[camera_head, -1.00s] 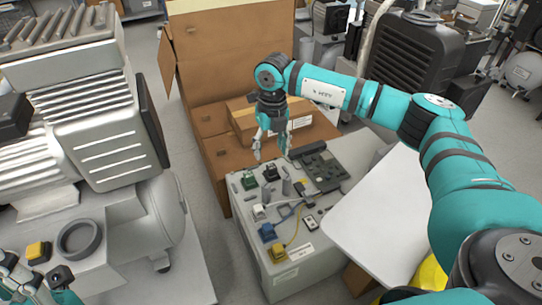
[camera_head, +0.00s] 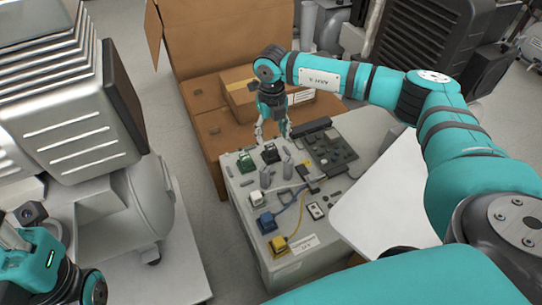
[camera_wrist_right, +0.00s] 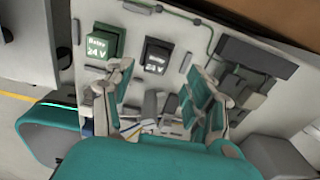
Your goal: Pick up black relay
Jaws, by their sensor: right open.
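The black relay (camera_head: 270,154) stands on the grey worktop (camera_head: 262,250), beside a green relay (camera_head: 246,161). In the right wrist view the black relay (camera_wrist_right: 157,57) has a white "Relay 24 V" label, and the green relay (camera_wrist_right: 103,42) is to its left. My right gripper (camera_head: 272,137) is above the worktop's far end, close to the black relay. In the wrist view its fingers (camera_wrist_right: 162,88) are spread, with nothing held, and the black relay appears beyond and between them. My left gripper (camera_head: 18,235) is only partly in view at the lower left; its jaws are unclear.
White (camera_head: 265,198), blue (camera_head: 266,222) and yellow (camera_head: 279,245) relays sit nearer on the worktop, with cables. A dark circuit board (camera_head: 333,152) lies to the right. A cardboard box (camera_head: 238,100) is behind. A large compressor (camera_head: 85,140) stands left.

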